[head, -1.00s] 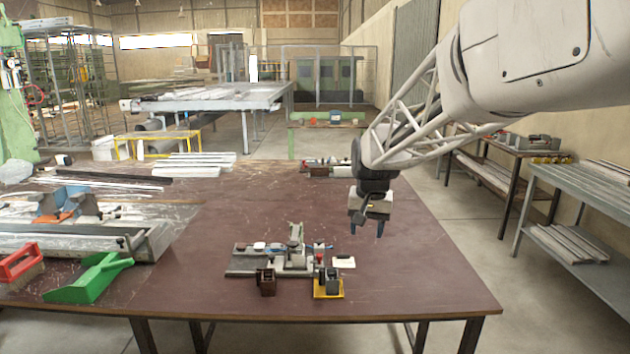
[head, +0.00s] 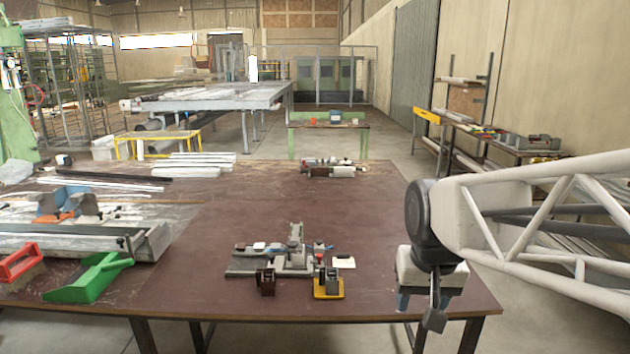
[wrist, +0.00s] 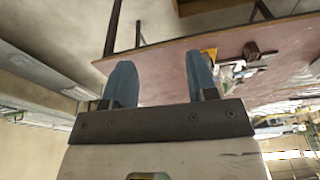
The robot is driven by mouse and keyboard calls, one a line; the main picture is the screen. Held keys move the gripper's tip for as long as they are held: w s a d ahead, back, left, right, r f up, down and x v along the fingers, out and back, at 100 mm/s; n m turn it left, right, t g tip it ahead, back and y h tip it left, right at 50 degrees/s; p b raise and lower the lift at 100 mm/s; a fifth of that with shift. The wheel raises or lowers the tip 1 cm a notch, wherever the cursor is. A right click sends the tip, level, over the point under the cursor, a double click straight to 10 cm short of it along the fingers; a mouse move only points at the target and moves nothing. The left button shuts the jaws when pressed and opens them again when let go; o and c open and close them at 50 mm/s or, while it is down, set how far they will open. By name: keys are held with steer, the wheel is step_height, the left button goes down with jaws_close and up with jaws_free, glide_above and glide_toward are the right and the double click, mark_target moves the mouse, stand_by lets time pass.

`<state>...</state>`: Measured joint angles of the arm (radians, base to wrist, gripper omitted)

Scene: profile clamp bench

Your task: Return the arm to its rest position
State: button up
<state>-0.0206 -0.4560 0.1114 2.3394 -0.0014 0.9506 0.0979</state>
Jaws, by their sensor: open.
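My gripper (head: 418,305) is at the right front edge of the brown bench (head: 220,300) in the head view. In the wrist view, its two blue fingers (wrist: 158,82) stand apart with nothing between them. The clamp fixture (head: 285,258), a grey base with an upright block, sits on the bench to the left of my gripper and apart from it. A dark brown block (head: 266,282) and a yellow-based block (head: 328,284) stand at the fixture's front side.
A green dustpan (head: 90,278), a red-handled brush (head: 20,268) and a long metal profile machine (head: 140,243) occupy the bench's left side. More parts (head: 332,168) lie at the back. The bench between the fixture and these parts is clear.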

steer(key=s+d+f, duration=0.1)
steer(key=s+f, duration=0.2)
steer(key=s, duration=0.8)
steer(key=shift+f+n, duration=0.3)
steer(key=shift+f, duration=0.05)
steer(key=shift+d, duration=0.1)
stand_by(0.4)
